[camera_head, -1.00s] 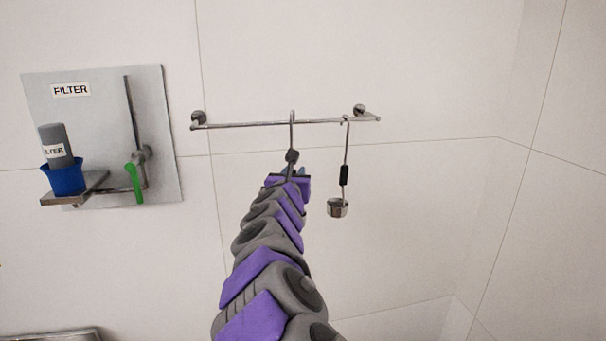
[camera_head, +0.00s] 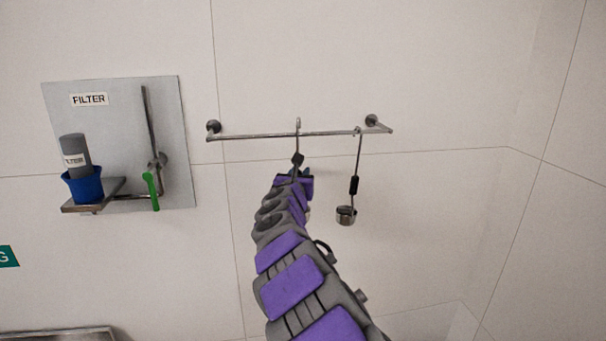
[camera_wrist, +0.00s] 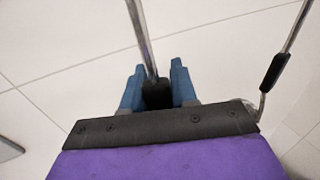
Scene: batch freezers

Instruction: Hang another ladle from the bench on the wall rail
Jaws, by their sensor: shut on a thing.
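The wall rail (camera_head: 260,136) is a thin metal bar on two round mounts. One ladle (camera_head: 346,214) with a black grip hangs from its right part, bowl down; its handle also shows at the right of the wrist view (camera_wrist: 272,74). My gripper (camera_head: 298,172) is below the rail, left of that ladle. It is shut on the black grip of a second ladle (camera_head: 298,146), whose metal handle rises upright between the blue fingers in the wrist view (camera_wrist: 143,38). Its hooked top is at the rail; I cannot tell whether it rests on it. Its bowl is hidden.
A wall panel marked FILTER (camera_head: 120,110) is left of the rail, with a small shelf (camera_head: 93,197) holding a blue cup (camera_head: 83,187) and grey bottle, and a green-handled lever (camera_head: 151,191). A metal edge (camera_head: 57,335) shows at bottom left. The wall right of the rail is bare.

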